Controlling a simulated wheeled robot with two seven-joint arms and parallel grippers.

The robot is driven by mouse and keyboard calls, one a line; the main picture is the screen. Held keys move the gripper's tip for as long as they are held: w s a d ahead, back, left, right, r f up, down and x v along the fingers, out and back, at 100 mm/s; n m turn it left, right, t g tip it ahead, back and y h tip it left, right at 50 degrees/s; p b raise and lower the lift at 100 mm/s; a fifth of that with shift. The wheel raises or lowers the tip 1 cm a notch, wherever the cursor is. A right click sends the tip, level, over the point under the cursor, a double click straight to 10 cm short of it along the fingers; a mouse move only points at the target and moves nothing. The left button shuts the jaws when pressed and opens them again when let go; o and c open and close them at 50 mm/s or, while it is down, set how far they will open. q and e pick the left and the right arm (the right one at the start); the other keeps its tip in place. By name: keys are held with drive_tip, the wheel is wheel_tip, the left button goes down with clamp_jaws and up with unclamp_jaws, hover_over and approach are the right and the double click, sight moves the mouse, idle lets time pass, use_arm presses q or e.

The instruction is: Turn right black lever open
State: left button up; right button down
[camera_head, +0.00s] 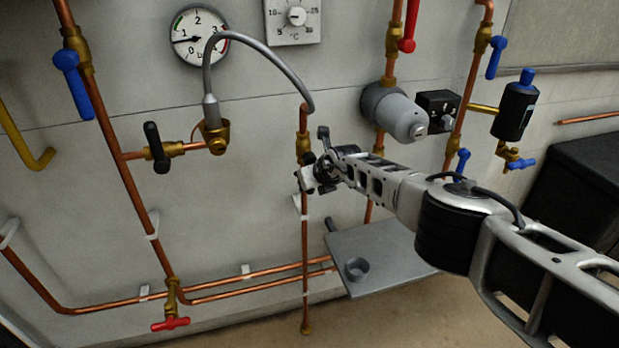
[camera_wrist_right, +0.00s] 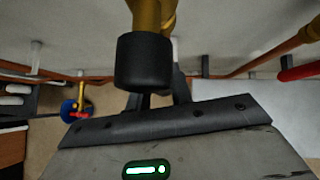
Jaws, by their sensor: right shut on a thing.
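The right black lever belongs to the brass valve (camera_head: 303,147) on the vertical copper pipe below the grey hose. My right gripper (camera_head: 318,172) is at this valve and hides most of the lever in the head view. In the right wrist view the brass valve body (camera_wrist_right: 152,14) is at the top, with a black cylindrical part (camera_wrist_right: 144,62) below it. The dark fingers of my right gripper (camera_wrist_right: 158,99) are just behind that part, shut on the lever. The lever's exact angle cannot be told. My left gripper is not in view.
Another black lever (camera_head: 155,147) is on the left branch, joined by the grey hose (camera_head: 262,48). A pressure gauge (camera_head: 199,37) hangs above. A grey cylinder (camera_head: 394,112) stands out nearby.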

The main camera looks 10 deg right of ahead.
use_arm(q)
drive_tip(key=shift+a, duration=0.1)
use_arm(e)
drive_tip(key=shift+d+f, duration=0.1)
idle(0.3)
drive_tip(key=c, duration=1.3)
unclamp_jaws()
drive_tip(key=shift+o, duration=0.2)
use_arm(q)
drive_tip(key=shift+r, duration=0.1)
use_arm(e)
drive_tip(key=shift+s+d+r+p, duration=0.1)
drive_tip(key=shift+r+p, duration=0.55)
drive_tip(key=shift+p, duration=0.15)
drive_tip(key=shift+s+d+r+p, duration=0.15)
drive_tip(key=shift+r+p, duration=0.15)
drive_tip(key=shift+p, duration=0.2)
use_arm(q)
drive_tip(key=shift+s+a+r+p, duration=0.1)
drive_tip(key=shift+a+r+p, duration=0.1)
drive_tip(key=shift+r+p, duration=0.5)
use_arm(e)
drive_tip(key=v, duration=1.4)
drive_tip(key=shift+s+f, duration=0.15)
drive_tip(key=shift+s, duration=0.25)
